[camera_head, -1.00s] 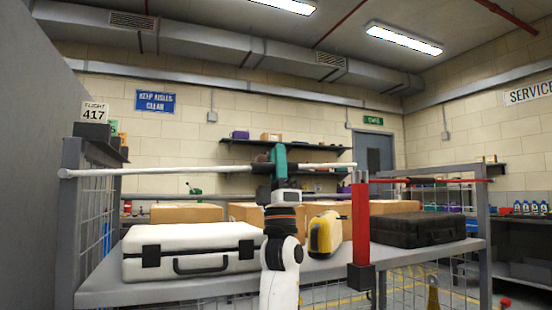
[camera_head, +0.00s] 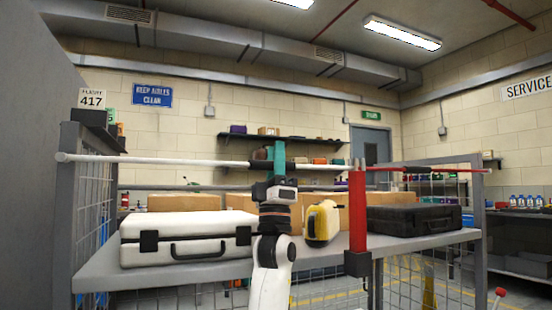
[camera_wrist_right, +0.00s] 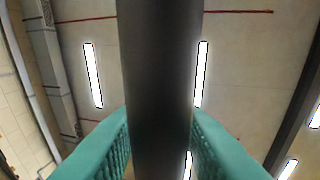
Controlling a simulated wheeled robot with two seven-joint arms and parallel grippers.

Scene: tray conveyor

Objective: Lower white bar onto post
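The white bar (camera_head: 180,160) runs nearly level across the head view, from the left side of the grey frame to the top of the red post (camera_head: 357,210). A dark section near its middle is between the teal fingers of my right gripper (camera_head: 279,157). In the right wrist view, the dark section (camera_wrist_right: 160,90) fills the space between both teal fingers (camera_wrist_right: 160,140). The bar's right end shows at the post's small forked top; I cannot tell whether they touch. My left gripper is out of view.
A thin red bar (camera_head: 430,169) extends right from the post top.

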